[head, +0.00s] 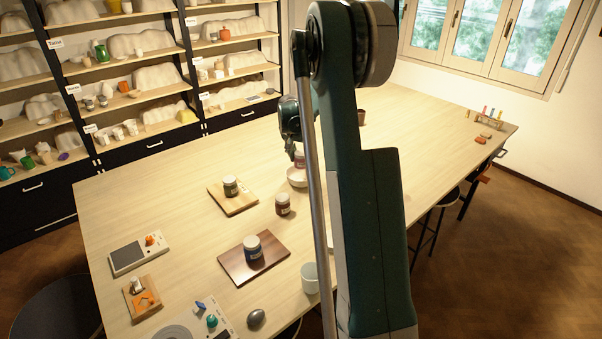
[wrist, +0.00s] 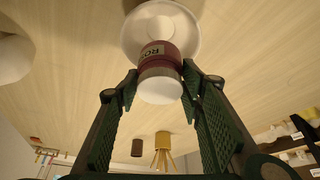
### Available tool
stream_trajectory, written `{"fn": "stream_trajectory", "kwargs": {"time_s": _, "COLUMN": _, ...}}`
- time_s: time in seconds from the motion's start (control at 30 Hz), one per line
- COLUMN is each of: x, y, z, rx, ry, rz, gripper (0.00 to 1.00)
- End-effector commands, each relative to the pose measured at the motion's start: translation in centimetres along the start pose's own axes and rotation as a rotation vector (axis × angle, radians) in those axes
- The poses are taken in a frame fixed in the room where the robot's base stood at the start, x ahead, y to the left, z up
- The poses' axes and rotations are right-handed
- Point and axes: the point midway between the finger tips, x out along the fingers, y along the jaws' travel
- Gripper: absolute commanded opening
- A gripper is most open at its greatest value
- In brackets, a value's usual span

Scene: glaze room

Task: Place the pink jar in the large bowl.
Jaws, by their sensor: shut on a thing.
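The pink jar, dark rose with a white lid and a label reading "RO…", is between the fingers of my gripper (wrist: 158,82) in the wrist view (wrist: 160,62). In the head view the jar (head: 300,161) shows just above a pale bowl (head: 297,179), partly hidden by my arm. The bowl also shows behind the jar in the wrist view (wrist: 136,33). My gripper is shut on the jar near its lid. I cannot tell whether the jar's base touches the bowl.
A brown-red jar (head: 282,204) stands close in front of the bowl. A green jar (head: 230,186) and a blue jar (head: 252,246) stand on wooden boards. A pale cup (head: 310,277) is near the front edge. Another white vessel (wrist: 12,58) is cut off in the wrist view.

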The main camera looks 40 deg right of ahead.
Motion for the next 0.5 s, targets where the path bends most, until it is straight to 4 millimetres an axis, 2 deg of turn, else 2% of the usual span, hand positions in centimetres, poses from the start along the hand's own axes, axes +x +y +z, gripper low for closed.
{"fn": "stream_trajectory", "kwargs": {"time_s": 0.3, "x": 3.9, "y": 0.0, "z": 1.6, "rx": 0.000, "ry": 0.000, "rz": 0.000, "gripper": 0.22}}
{"fn": "stream_trajectory", "kwargs": {"time_s": 0.5, "x": 4.9, "y": 0.0, "z": 2.0, "rx": 0.000, "ry": 0.000, "rz": 0.000, "gripper": 0.22}}
